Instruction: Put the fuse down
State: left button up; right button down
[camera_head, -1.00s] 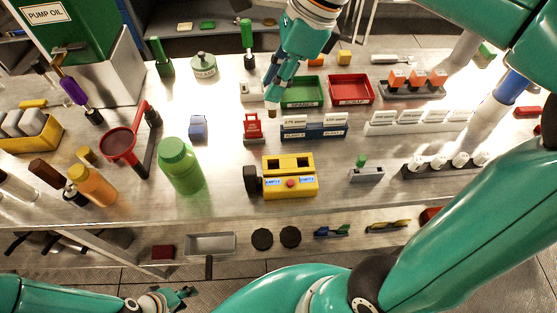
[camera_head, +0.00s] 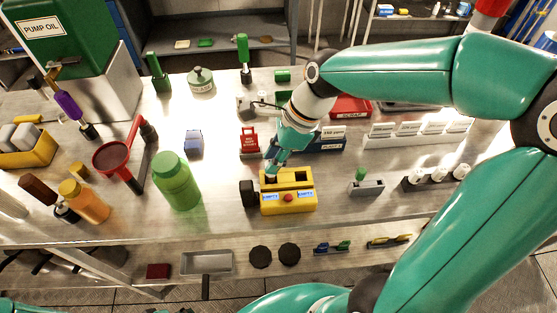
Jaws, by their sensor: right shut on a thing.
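My right gripper (camera_head: 272,170) points down at the left opening in the top of the yellow box (camera_head: 290,207). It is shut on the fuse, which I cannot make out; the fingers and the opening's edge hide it. I cannot tell how deep it sits or whether it touches the box. The box has a second dark opening at right, a red button, two blue labels on its front and a black knob at its left end. Of my left gripper only a dark sliver may show at the bottom edge.
A red padlock-shaped block (camera_head: 250,140) and a blue labelled rack (camera_head: 328,146) stand just behind the box. A green bottle (camera_head: 176,183) stands to its left, a grey block with a green top (camera_head: 366,187) to its right. The bench in front is clear.

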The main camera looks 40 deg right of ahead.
jog(key=shift+f, duration=1.15)
jog(key=shift+f, duration=0.1)
jog(key=c, duration=0.9)
grip_release()
jog(key=shift+c, duration=0.2)
jog(key=v, duration=1.2)
jog(key=shift+p, duration=0.35)
jog(key=shift+a, duration=0.1)
